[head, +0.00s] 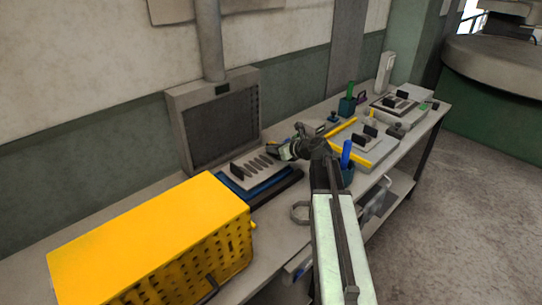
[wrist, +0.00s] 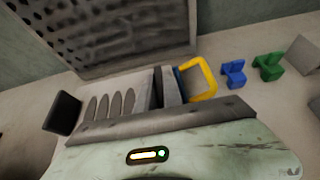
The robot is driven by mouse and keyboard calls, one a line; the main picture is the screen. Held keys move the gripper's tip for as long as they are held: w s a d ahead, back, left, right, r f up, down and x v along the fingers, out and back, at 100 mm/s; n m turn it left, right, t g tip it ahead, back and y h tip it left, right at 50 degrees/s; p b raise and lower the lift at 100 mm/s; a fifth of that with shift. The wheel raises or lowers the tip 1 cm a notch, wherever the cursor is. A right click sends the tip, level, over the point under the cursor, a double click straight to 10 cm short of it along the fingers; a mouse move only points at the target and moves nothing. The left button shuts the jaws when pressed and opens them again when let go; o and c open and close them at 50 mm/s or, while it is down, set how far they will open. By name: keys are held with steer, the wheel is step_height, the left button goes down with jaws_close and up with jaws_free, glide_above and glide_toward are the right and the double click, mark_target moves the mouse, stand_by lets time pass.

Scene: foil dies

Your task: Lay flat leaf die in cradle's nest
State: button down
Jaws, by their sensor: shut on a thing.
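The leaf die is a grey plate (head: 258,170) with a row of dark leaf shapes and an upright black tab at its left end. In the wrist view the plate (wrist: 112,107) lies beyond the gripper body, its black tab (wrist: 62,112) on the left. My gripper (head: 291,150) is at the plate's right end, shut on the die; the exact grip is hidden. Under the plate is a blue and dark base (head: 262,191), seemingly the cradle. I cannot tell whether the plate rests on it or hangs just above. The plate looks roughly level.
A yellow perforated crate (head: 150,245) fills the near left of the bench. A grey extractor hood (head: 215,115) stands behind the base. To the right are a blue holder (head: 346,165) and other plates with black tabs (head: 366,143). A grey ring (head: 300,212) lies in front.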

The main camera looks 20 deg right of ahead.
mark_target(270, 154)
steer(key=shift+w+a, duration=0.15)
steer(key=shift+w, duration=0.3)
steer(key=shift+w+a, duration=0.15)
steer(key=shift+w, duration=0.4)
step_height(270, 154, down, 4)
steer(key=b, duration=0.4)
steer(key=shift+s, duration=0.15)
steer(key=shift+r, duration=0.2)
steer(key=c, duration=1.5)
jaws_free()
steer(key=p+v, duration=0.5)
steer(key=v, duration=0.7)
steer(key=shift+s+p, duration=0.1)
steer(key=shift+p, duration=0.2)
